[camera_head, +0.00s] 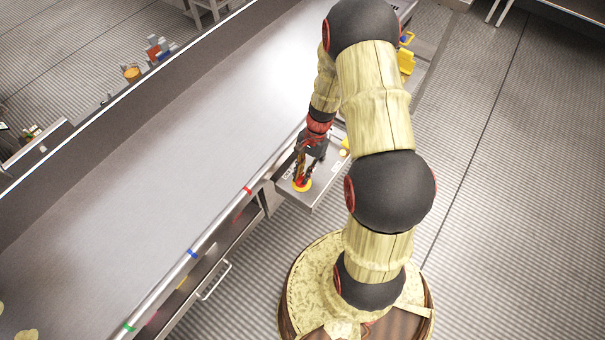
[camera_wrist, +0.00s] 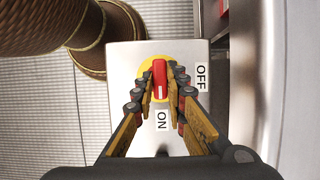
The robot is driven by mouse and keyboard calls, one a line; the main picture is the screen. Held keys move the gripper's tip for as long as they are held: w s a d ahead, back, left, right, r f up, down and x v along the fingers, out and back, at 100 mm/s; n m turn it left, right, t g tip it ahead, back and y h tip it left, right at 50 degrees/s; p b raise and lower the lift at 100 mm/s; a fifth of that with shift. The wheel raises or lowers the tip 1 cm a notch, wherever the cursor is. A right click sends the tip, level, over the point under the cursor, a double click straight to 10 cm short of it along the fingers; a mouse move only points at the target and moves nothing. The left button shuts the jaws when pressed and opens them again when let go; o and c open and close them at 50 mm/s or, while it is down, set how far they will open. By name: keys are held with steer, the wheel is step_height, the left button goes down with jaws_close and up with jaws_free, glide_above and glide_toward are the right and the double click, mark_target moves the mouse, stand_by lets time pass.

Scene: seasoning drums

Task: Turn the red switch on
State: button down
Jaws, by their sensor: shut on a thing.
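The red switch (camera_wrist: 159,72) sits on a round yellow plate (camera_wrist: 143,73) on top of a grey box (camera_wrist: 120,59). In the wrist view its long handle stands nearly upright in the picture, and its white mark is at the lower end, towards the ON label (camera_wrist: 161,121). The OFF label (camera_wrist: 201,77) is to the right. My gripper (camera_wrist: 160,84) is shut on the switch, one finger on each side of the handle. In the head view my gripper (camera_head: 302,175) reaches down onto the yellow plate (camera_head: 303,186), and the fingers hide most of the switch.
A long metal table (camera_head: 180,150) runs beside the box, with red, blue and green marks along its near rail. A yellow object (camera_head: 406,62) stands behind my arm at the upper right. Open floor (camera_head: 510,200) lies to the right.

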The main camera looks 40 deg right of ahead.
steer(key=shift+s+a+f, duration=0.25)
steer(key=shift+s, duration=0.15)
steer(key=c, duration=1.9)
jaws_free()
steer(key=shift+o, duration=0.5)
steer(key=shift+w, duration=0.15)
steer(key=shift+w+d+r, duration=0.15)
steer(key=shift+r, duration=0.05)
steer(key=v, duration=1.2)
